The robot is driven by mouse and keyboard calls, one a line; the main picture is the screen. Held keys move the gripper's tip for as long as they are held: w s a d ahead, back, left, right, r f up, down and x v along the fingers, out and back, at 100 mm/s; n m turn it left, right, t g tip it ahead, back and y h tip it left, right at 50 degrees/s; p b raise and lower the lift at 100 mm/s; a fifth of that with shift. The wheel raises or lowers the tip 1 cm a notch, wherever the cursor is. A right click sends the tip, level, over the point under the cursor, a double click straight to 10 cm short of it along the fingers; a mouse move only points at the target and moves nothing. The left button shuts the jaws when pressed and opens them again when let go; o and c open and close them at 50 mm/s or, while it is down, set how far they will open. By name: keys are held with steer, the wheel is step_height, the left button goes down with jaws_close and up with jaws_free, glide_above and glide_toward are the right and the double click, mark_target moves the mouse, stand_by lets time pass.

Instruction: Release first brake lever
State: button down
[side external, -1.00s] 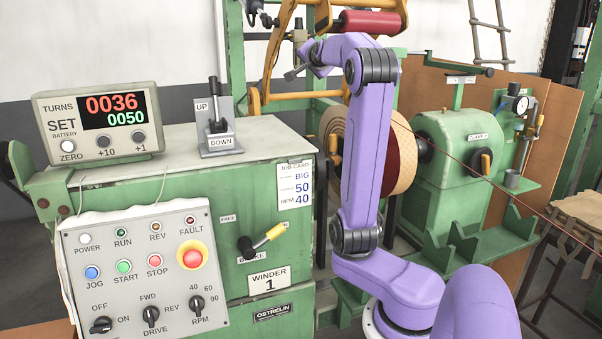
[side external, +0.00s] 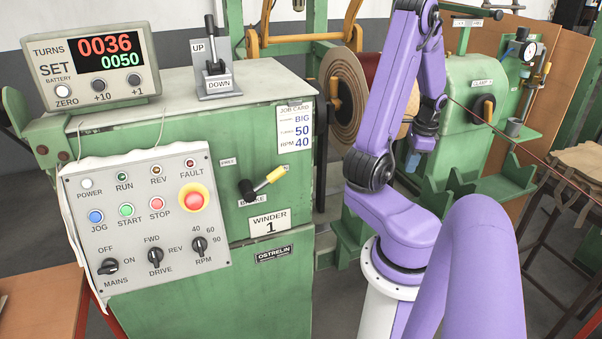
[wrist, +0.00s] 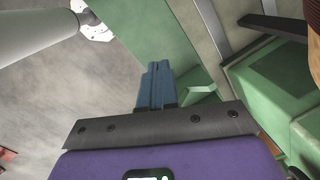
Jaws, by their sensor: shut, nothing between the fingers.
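The brake lever (side external: 262,182) is on the green winder's front, above the WINDER 1 plate. It has a black hub and a yellow handle that tilts up to the right. The BRAKE label (side external: 252,198) is partly hidden by the hub. In the wrist view my gripper's blue fingers (wrist: 155,80) are together and empty, over the floor and green machine parts. The lever is not visible in the wrist view.
A control panel (side external: 145,225) with buttons and knobs hangs left of the lever. An UP/DOWN lever (side external: 212,60) stands on top of the cabinet. The coil (side external: 345,110) and green tailstock (side external: 475,90) are at the right. A thin wire runs to the lower right.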

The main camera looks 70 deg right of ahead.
steer(key=w+a+f+n+t+y, duration=0.1)
steer(key=w+a+t+y, duration=1.1)
steer(key=w+a+t, duration=0.1)
steer(key=shift+w+a+n+t, duration=0.2)
steer(key=shift+w+n+t, duration=0.15)
steer(key=shift+w, duration=0.35)
steer(key=r+x, duration=0.1)
steer(key=x, duration=0.7)
steer(key=r+x, duration=0.1)
steer(key=x, duration=0.4)
steer(key=shift+d+r, duration=0.15)
steer(key=shift+r, duration=0.15)
